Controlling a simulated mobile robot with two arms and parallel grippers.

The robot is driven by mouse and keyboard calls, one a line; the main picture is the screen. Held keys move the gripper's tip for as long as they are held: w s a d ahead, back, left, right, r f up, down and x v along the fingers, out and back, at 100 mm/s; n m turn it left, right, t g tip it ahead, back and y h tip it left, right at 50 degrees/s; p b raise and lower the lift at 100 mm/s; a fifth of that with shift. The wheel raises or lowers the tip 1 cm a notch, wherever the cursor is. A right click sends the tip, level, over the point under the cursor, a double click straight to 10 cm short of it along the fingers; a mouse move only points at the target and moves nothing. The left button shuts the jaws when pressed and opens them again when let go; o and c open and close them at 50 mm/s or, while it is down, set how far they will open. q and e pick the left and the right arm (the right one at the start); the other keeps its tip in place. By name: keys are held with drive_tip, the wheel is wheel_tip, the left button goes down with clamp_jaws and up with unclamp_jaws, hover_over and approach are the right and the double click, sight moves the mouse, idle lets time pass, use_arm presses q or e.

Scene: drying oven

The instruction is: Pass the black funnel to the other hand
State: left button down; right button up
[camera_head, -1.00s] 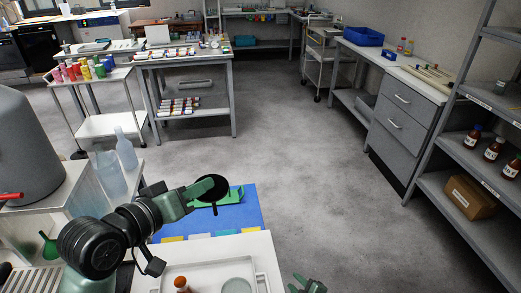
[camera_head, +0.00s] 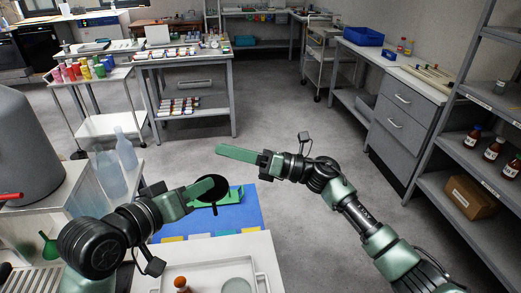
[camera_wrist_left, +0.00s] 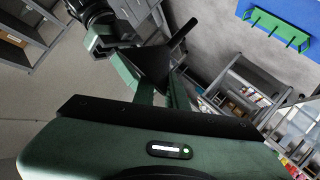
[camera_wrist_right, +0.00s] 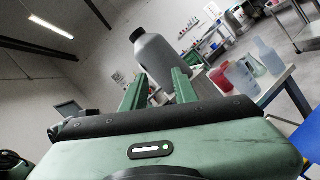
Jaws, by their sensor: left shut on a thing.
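The black funnel (camera_head: 211,197) hangs in my left gripper (camera_head: 203,187), which is shut on it; its narrow stem points down in the head view. In the left wrist view the funnel (camera_wrist_left: 152,62) sits between the fingers, wide cone towards me, stem to the upper right. My right gripper (camera_head: 240,154) is above and to the right of the funnel, its fingers pointing left and apart from it. In the right wrist view the two fingers of my right gripper (camera_wrist_right: 158,90) are spread with nothing held between them.
Below the funnel lie a blue mat (camera_head: 243,212) and a green rack (camera_head: 228,197). A white tray (camera_head: 205,270) with a brown bottle is nearer. Clear bottles (camera_head: 126,150) and a grey vessel (camera_head: 25,140) stand at left. Shelving (camera_head: 440,190) is at right; open floor lies between.

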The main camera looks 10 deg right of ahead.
drive_tip(key=s+a+r+n+g, duration=0.1)
drive_tip(key=s+r+n+g, duration=0.1)
drive_tip(key=n, duration=0.1)
drive_tip(key=s+a+r+n+g+h, duration=0.1)
drive_tip(key=s+r+n+g, duration=0.1)
drive_tip(key=r+n, duration=0.1)
drive_tip(key=s+a+r+n+g, duration=0.1)
drive_tip(key=s+r+n+g, duration=0.1)
drive_tip(key=n, duration=0.3)
drive_tip(key=shift+s+r+h, duration=0.3)
drive_tip(key=shift+s, duration=0.3)
drive_tip(key=s+r+n+g+h, duration=0.1)
drive_tip(key=s+n+g+h, duration=0.15)
drive_tip(key=s+n, duration=0.2)
drive_tip(key=n+t+h, duration=0.5)
drive_tip(key=n+h, duration=0.3)
drive_tip(key=h, duration=0.1)
approach(225, 187)
drive_tip(key=shift+g+y, duration=0.25)
drive_tip(key=x, duration=0.2)
drive_tip(key=s+x, duration=0.1)
drive_tip(key=x, duration=0.2)
drive_tip(key=a+x, duration=0.1)
drive_tip(key=x, duration=0.1)
drive_tip(key=shift+s+a+f, duration=0.1)
drive_tip(key=c, duration=0.6)
clamp_jaws()
use_arm(q)
drive_tip(key=shift+s+d, duration=0.1)
